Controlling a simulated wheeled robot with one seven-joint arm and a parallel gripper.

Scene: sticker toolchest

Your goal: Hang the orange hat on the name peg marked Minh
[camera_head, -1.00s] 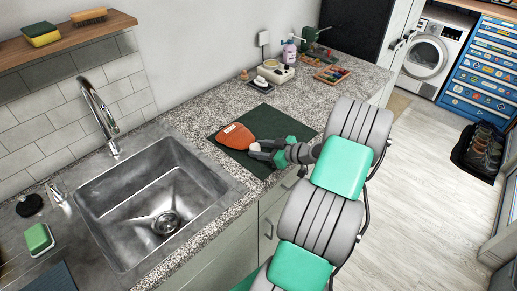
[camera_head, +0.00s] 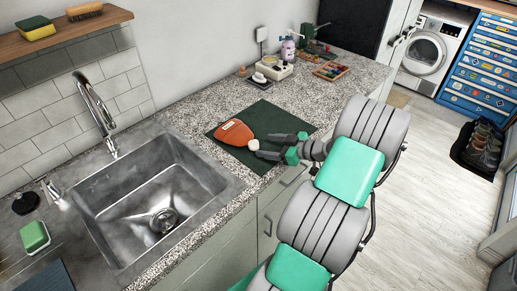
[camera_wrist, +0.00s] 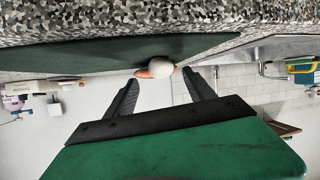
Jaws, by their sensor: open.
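The orange hat (camera_head: 235,133) lies on the dark green mat (camera_head: 222,150) on the counter. It has a pale label and a white pom-pom (camera_head: 254,145) at its right end. My gripper (camera_head: 267,146) is open and empty, just right of the pom-pom, with its fingers pointing left toward it. In the wrist view, the white pom-pom (camera_wrist: 160,68) shows beyond and between the two open fingers (camera_wrist: 165,82), with a little of the orange hat (camera_wrist: 143,73) behind it. The name pegs are not in view.
A steel sink (camera_head: 150,205) with a tall faucet (camera_head: 95,110) lies left of the mat. Small items, a white device (camera_head: 273,68) and a tray (camera_head: 331,71) stand at the back of the counter.

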